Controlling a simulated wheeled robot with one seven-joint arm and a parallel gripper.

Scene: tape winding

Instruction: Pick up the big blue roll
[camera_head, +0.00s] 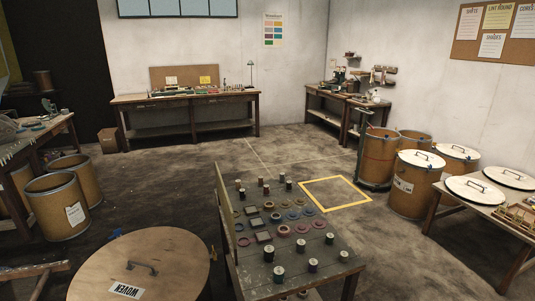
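A dark work table (250,284) in the lower middle holds several small flat ring-shaped rolls and upright dark spools. A few of the flat rolls look dull blue, among them one bluish roll (292,215) near the table's middle and another bluish roll (309,211) just right of it. They are small in view, and I cannot tell which one is the big blue roll. My gripper is not in view.
A drum with a wooden lid (180,255) marked WOVEN stands left of the table. Fibre drums (418,200) and a lid-bearing side table (430,218) stand at the right. A yellow floor square (359,205) and open floor lie behind the table.

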